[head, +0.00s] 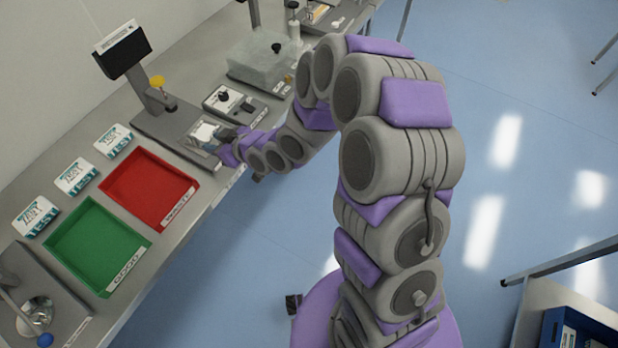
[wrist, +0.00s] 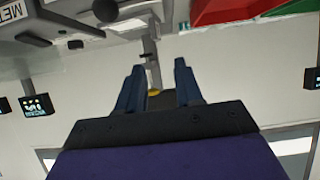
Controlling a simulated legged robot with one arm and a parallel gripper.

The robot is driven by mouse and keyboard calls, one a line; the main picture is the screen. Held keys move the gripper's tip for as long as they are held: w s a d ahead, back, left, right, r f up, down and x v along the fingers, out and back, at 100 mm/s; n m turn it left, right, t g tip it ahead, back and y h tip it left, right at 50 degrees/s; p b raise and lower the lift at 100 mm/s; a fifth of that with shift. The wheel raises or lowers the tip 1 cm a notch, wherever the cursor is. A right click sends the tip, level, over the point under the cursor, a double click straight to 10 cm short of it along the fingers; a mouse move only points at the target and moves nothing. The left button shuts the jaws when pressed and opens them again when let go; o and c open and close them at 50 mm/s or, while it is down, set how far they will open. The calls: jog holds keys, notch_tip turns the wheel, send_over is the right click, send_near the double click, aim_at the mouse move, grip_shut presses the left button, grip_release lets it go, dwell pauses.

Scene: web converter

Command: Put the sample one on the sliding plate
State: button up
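Three white and teal sample boxes stand in a row on the bench in the head view: one at the back (head: 113,140), one in the middle (head: 75,177) and one at the front (head: 36,214). I cannot read which is sample one. A small pale, whitish item (head: 203,132) lies on the base of the instrument with the dark display (head: 122,50), where the plate seems to be; its details are too small to tell. My gripper (head: 216,142) is low beside this item. In the wrist view my gripper's fingers (wrist: 158,85) are apart with nothing visibly held between them.
A red tray (head: 190,188) and a green tray (head: 62,247) lie between the boxes and the bench's front edge. A control box (head: 228,101) stands right of the instrument, with a clear-covered device (head: 262,62) behind it. Another device (head: 30,318) is at the lower left.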

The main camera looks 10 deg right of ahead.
jog(key=s+d+r+m+g+h, duration=0.25)
jog(key=d+h, duration=0.25)
jog(key=d, duration=0.8)
jog(key=s+d+r+m+g+h, duration=0.2)
jog(key=s+d+r, duration=0.1)
jog(key=s+d, duration=0.4)
jog(key=s+d+r+m+g+h, duration=0.1)
jog(key=s+d+r+m+h, duration=0.1)
jog(key=s+d+r, duration=0.4)
jog(key=s+d+r+m+g, duration=0.1)
jog(key=s+d+g, duration=0.1)
jog(key=s, duration=0.8)
jog(key=s+d+r+m+g, duration=0.1)
jog(key=s+m+g, duration=0.1)
jog(key=s, duration=0.7)
jog(key=shift+s+d+r+g+h, duration=0.3)
jog(key=shift+s+d+r+g, duration=0.05)
jog(key=shift+s, duration=0.05)
jog(key=shift+a+m, duration=0.25)
jog(key=shift+a, duration=0.1)
jog(key=shift+d, duration=0.2)
